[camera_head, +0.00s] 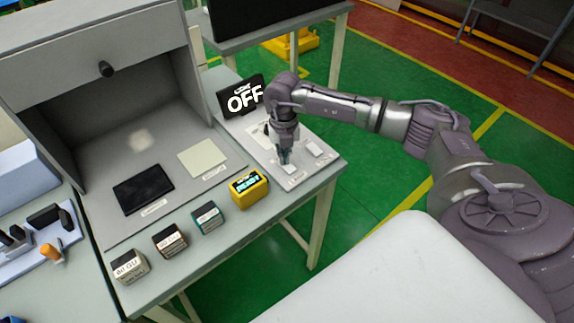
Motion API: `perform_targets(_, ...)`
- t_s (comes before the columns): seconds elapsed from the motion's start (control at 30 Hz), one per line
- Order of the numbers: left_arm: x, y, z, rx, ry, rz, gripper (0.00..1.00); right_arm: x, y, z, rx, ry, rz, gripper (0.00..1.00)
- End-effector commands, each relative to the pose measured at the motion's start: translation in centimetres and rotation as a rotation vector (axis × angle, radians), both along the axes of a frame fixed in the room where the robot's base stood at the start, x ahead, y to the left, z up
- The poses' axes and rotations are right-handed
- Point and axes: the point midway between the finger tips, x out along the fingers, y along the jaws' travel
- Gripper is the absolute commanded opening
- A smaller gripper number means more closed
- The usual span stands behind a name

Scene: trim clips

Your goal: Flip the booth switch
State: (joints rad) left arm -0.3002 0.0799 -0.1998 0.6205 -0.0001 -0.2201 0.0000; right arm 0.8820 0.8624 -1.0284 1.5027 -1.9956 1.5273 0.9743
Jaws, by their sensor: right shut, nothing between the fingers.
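A black sign reading OFF (243,97) stands at the back of a pale switch panel (325,163) on the right end of the grey table. The panel bears small white switches; one (314,149) shows to the right of my gripper, and another (290,169) lies right at its fingertips. My right gripper (284,158) points down over the panel, shut and empty. I cannot tell whether its tips touch the switch. Part of the panel behind the gripper is hidden. My left gripper is not in view.
A grey booth (100,75) stands on the table, with a black pad (143,190) and a cream pad (202,157) inside. A yellow device (249,188) and several small labelled blocks (170,240) line the front edge. Tools lie in a tray (72,236) at far left.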

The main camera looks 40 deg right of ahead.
Motion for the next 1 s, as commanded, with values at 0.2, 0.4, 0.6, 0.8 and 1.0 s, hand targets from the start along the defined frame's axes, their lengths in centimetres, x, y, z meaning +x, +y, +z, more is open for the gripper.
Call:
perform_targets(0.2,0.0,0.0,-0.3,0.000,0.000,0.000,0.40,0.0,0.0,-0.5,0.000,0.001,0.000,0.00)
perform_targets(0.4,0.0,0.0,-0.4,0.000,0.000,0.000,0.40,-0.1,0.0,-0.6,0.000,0.002,0.001,0.00)
perform_targets(0.6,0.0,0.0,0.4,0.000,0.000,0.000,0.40,-0.1,0.0,0.4,0.000,0.003,0.001,0.00)
perform_targets(0.8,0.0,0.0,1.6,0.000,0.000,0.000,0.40,0.0,0.0,2.1,0.000,0.001,0.000,0.00)
perform_targets(1.0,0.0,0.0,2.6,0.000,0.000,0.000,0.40,0.0,0.0,3.8,0.000,0.001,0.000,0.00)
